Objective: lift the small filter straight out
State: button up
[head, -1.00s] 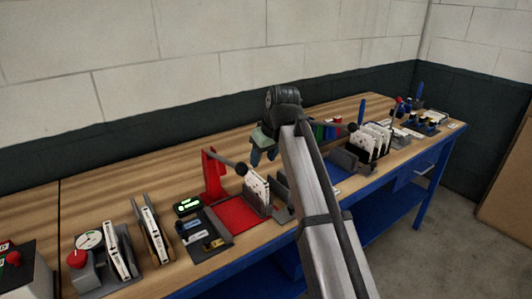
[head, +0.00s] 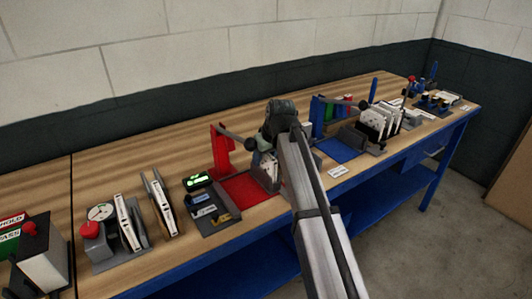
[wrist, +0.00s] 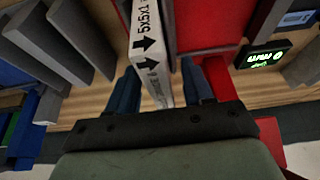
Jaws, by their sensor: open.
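The small filter is a thin white box (wrist: 150,45) marked "5x5x1" with black arrows, standing on edge in the wrist view. My gripper (wrist: 162,88) is open, with one blue finger on each side of the box and a gap visible on at least the left side. In the head view my gripper (head: 267,160) is down at the grey holder beside the red mat (head: 240,192). There my arm and gripper hide most of the box.
A red post with a dark-knobbed arm (head: 222,155) stands just left of my gripper. A blue mat (head: 338,149) and a rack of white filters (head: 376,122) lie to the right. Grey dividers (wrist: 85,40) flank the box.

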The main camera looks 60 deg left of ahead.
grip_shut()
dwell(0.5)
jog(key=shift+w+r, duration=0.1)
dwell(0.6)
jog(key=shift+o, duration=0.4)
grip_release()
jog(key=v, duration=1.4)
